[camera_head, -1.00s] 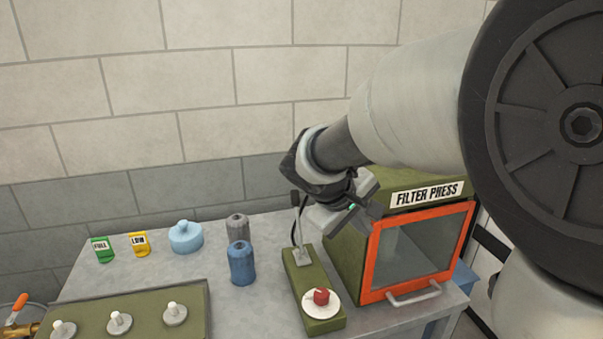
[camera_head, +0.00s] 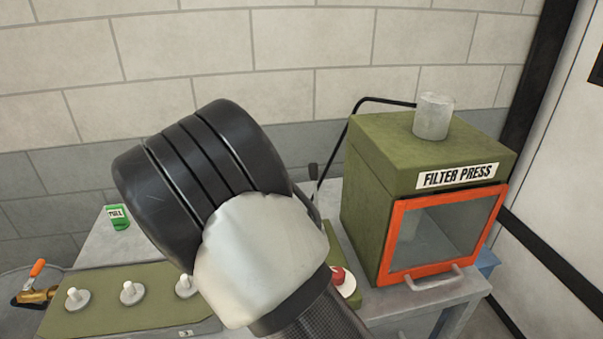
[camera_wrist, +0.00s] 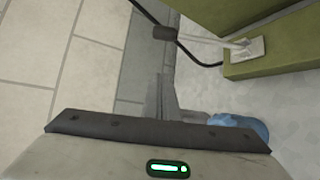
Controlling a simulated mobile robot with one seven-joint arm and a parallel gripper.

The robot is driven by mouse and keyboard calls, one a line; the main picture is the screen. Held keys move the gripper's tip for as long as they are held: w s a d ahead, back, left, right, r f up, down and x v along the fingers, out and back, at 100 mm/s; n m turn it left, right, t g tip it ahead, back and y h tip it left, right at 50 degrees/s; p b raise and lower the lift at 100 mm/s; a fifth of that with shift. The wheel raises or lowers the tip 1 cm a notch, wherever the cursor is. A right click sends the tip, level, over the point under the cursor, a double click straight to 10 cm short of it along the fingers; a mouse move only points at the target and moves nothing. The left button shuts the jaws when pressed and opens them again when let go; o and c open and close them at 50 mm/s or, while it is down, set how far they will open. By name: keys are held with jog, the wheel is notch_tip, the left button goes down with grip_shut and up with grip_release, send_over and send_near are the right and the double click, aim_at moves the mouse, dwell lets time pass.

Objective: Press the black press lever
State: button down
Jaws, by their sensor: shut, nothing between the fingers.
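The black press lever (camera_head: 313,172) has a dark knob on a thin rod, left of the filter press (camera_head: 430,180). Its lower part is hidden behind my arm in the head view. In the wrist view the lever's dark knob (camera_wrist: 165,33) shows near the top middle, with its rod running right to a pale foot on a green base (camera_wrist: 270,58). My gripper (camera_wrist: 170,88) is shut and empty. In the head view my gripper is hidden behind my arm.
A red button (camera_head: 338,275) on a white disc sits in front of the lever. A black cable (camera_head: 352,118) curves beside the press. A grey cylinder (camera_head: 433,116) stands on the press. A blue container (camera_wrist: 243,126) lies close to my gripper. A knobbed panel (camera_head: 110,300) is at left.

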aim_at(316, 197)
jog(key=w+d+f+p, duration=0.2)
jog(key=w+d, duration=0.4)
jog(key=d, duration=0.1)
jog(key=shift+w+p, duration=0.15)
jog(key=shift+p, duration=0.25)
jog(key=shift+a, duration=0.1)
jog(key=shift+f+b, duration=0.1)
jog(key=shift+b, duration=0.3)
